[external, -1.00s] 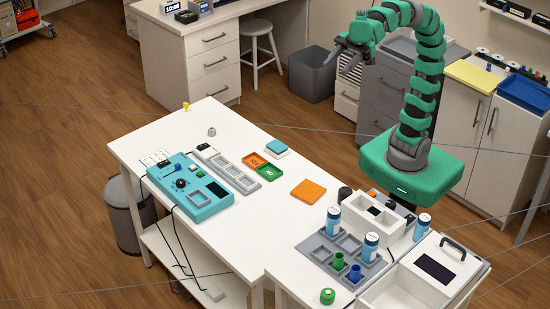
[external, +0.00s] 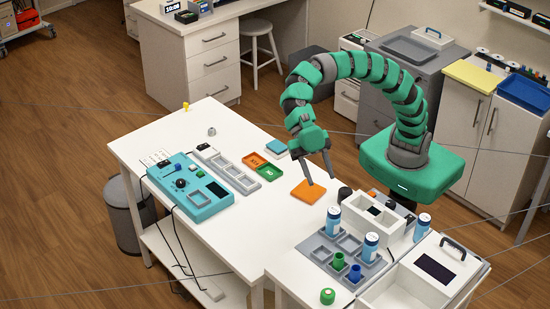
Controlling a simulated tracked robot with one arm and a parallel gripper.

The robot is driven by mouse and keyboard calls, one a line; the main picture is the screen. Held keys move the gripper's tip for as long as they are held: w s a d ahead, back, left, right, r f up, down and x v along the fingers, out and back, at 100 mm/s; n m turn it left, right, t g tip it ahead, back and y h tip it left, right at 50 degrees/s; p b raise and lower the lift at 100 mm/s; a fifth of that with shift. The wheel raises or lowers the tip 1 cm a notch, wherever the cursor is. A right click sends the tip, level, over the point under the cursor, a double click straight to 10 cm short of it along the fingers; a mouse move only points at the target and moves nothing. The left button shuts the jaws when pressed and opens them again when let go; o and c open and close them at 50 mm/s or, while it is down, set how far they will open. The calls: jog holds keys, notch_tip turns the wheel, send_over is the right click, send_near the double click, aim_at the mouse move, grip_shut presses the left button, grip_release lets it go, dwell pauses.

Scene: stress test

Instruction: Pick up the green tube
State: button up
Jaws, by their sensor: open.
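The green tube (external: 338,261) stands upright in the grey rack (external: 318,250) at the front right of the table, just left of a blue tube (external: 355,273). My gripper (external: 321,181) is open and empty. It points down above the orange square pad (external: 308,192), behind and to the left of the green tube and apart from it. I cannot tell how high its fingertips are above the pad.
Blue-labelled bottles (external: 371,248) stand close behind the tubes, and a white box (external: 376,216) is behind them. A green round cap (external: 327,296) lies in front of the rack. A white bin with a handle (external: 436,262) stands at right.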

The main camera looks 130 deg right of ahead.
notch_tip(320, 180, down, 9)
jog(key=w+n+g+y, duration=0.2)
jog(key=n+g, duration=0.1)
jog(key=n+g+y, duration=0.1)
jog(key=n, duration=0.2)
send_near(343, 259)
jog(key=shift+s+a+f+p, duration=0.4)
jog(key=shift+a+f, duration=0.1)
jog(key=shift+f+x, duration=0.2)
jog(key=shift+x, duration=2.7)
jog(key=shift+w+d, duration=0.1)
jog(key=shift+w, duration=0.05)
jog(key=c, duration=0.8)
